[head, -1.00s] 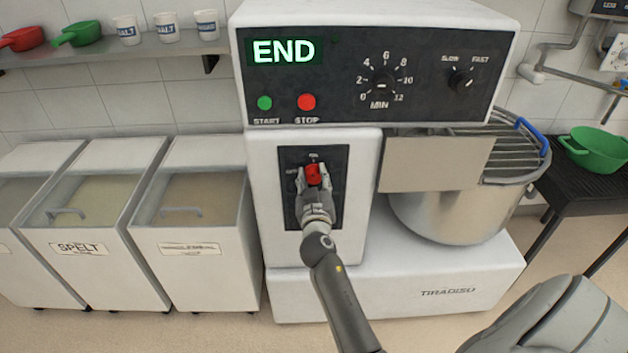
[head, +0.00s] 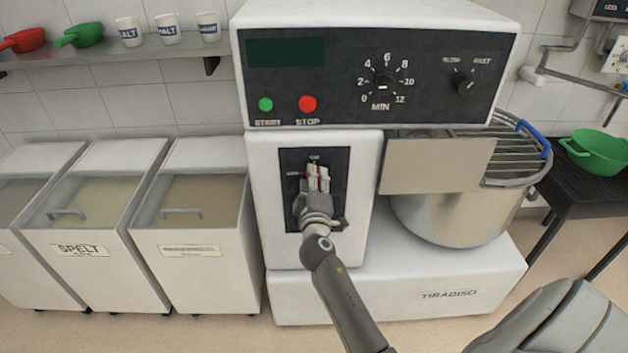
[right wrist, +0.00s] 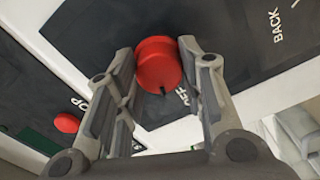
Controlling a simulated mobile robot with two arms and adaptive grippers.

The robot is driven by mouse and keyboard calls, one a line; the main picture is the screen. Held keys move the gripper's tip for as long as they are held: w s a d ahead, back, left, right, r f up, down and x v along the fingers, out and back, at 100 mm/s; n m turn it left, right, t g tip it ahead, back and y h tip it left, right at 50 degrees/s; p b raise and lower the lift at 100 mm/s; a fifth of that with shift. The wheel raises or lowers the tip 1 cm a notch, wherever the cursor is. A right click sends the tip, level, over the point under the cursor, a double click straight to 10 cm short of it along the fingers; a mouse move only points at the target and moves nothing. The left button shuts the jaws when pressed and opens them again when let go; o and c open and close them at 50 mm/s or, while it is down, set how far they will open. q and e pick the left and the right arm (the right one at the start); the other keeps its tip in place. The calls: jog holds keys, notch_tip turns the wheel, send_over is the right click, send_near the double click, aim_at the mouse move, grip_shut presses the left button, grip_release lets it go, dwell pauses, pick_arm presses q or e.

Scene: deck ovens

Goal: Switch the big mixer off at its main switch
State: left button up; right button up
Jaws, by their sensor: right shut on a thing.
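The big white mixer (head: 400,290) stands in front of me, with its display (head: 286,53) dark. Its main switch is a red knob (right wrist: 158,63) on a dark plate (head: 293,160) on the mixer's column. My right gripper (head: 318,178) is shut on this knob; in the head view the fingers hide most of it. In the right wrist view the knob sits between the two fingers (right wrist: 158,85). My left gripper is not in view.
Above the switch are a green start button (head: 265,105), a red stop button (head: 307,104), a timer dial (head: 385,82) and a speed knob (head: 465,83). The steel bowl (head: 445,215) is at right. Flour bins (head: 195,270) stand at left.

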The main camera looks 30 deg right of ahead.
jog(key=shift+n+p, duration=0.4)
jog(key=shift+n, duration=1.8)
jog(key=shift+c, duration=0.2)
jog(key=o, duration=1)
jog(key=shift+a, duration=0.1)
jog(key=shift+o, duration=0.2)
jog(key=v, duration=1.2)
